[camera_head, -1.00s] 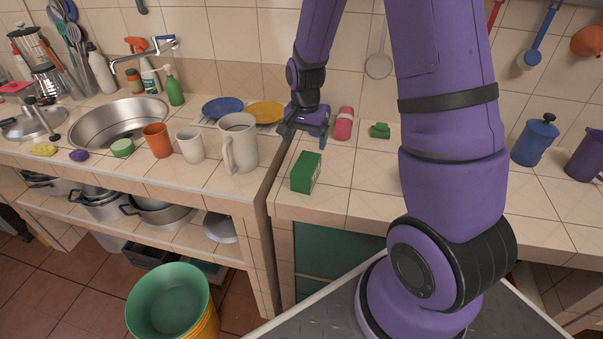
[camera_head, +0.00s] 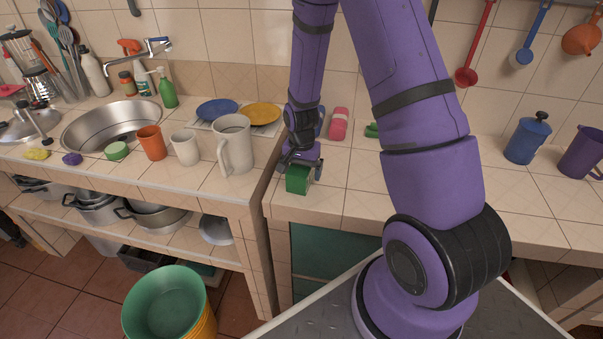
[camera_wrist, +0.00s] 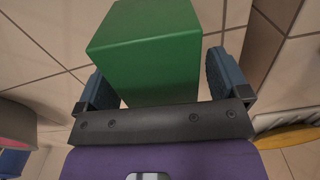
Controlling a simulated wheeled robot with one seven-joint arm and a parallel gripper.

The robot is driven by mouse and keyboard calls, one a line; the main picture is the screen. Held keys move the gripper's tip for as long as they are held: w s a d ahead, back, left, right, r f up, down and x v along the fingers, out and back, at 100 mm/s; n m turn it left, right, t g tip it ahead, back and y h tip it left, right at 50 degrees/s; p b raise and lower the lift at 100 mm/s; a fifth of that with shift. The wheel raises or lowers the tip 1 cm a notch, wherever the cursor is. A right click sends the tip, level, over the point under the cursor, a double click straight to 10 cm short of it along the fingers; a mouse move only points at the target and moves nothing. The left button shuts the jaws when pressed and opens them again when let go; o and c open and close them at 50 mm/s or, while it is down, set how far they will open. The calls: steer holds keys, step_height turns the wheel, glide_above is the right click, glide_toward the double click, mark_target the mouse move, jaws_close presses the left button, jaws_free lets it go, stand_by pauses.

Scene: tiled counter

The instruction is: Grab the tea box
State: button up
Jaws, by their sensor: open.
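The green tea box (camera_head: 298,181) stands on the tiled counter near its front left corner. In the wrist view the tea box (camera_wrist: 150,60) fills the upper middle. My gripper (camera_head: 300,165) is above and behind the box in the head view and hides its upper part. In the wrist view my gripper (camera_wrist: 165,85) is open, with one blue finger pad on each side of the box's near end. Small gaps show between the pads and the box; I cannot tell whether either pad touches it.
A pink item (camera_head: 339,124) and a small green item (camera_head: 372,130) lie behind on the same counter. A white pitcher (camera_head: 235,150) stands on the counter to the left, with a yellow plate (camera_head: 252,115) behind it. The counter (camera_head: 350,185) right of the box is clear.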

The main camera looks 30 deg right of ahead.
steer(key=shift+f, duration=0.1)
steer(key=c, duration=1)
steer(key=shift+c, duration=0.2)
steer(key=shift+r, duration=0.2)
